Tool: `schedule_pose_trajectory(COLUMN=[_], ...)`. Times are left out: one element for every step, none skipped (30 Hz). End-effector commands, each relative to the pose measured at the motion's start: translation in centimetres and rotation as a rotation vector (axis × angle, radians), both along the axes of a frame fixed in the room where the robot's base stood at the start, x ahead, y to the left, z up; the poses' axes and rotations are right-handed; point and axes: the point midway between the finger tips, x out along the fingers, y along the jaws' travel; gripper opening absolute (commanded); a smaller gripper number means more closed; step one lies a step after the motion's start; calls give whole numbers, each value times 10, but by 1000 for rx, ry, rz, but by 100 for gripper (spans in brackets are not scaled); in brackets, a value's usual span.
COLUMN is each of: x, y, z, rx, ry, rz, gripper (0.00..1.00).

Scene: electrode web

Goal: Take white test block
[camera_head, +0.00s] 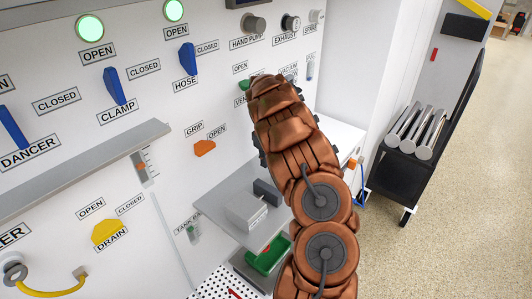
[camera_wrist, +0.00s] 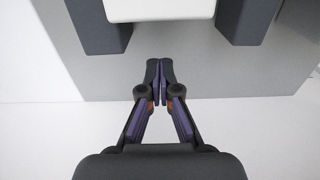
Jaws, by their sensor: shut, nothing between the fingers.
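In the wrist view, the white test block (camera_wrist: 160,8) shows at the top edge, partly cut off. It sits between two dark grey jaws, a left one (camera_wrist: 95,25) and a right one (camera_wrist: 247,18), over a grey surface. My gripper (camera_wrist: 160,66) is shut and empty, its fingertips a little below the block in the picture and apart from it. In the head view, my copper-coloured arm hides the gripper. A light grey box (camera_head: 245,209) and a dark grey piece (camera_head: 267,191) stand on a grey shelf; I cannot tell the white block there.
The white panel has blue handles, an orange grip handle (camera_head: 204,148) and a yellow drain handle (camera_head: 107,234). A green tray (camera_head: 268,255) lies below the shelf. A black cart (camera_head: 408,172) with several metal rolls stands right. Open floor (camera_head: 470,190) lies beyond.

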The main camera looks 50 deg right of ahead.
Motion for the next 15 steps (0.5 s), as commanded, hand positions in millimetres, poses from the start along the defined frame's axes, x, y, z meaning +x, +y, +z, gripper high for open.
schedule_pose_trajectory(x=[-1,-1,-1,-1,-1,-1,-1,-1,-1,-1,-5,-9,-12,-15,-18], y=[-1,0,0,0,-1,-1,0,0,0,0,0,-1,-1,-2,-2], z=[-6,-11,-17,-21,-25,-30,-34,-38,-43,-46,-43,-43,-43,-43,-42], rx=[3,2,1,1,1,2,2,3,3,4,2,2,2,1,0], ry=[2,2,1,0,0,0,1,2,2,2,2,2,3,2,1], rz=[-3,-2,-1,-2,-2,-3,-2,-2,-1,-1,-3,-4,-4,-5,-5], gripper=[0,0,0,0,0,0,0,0,0,0,0,0,0,0,0])
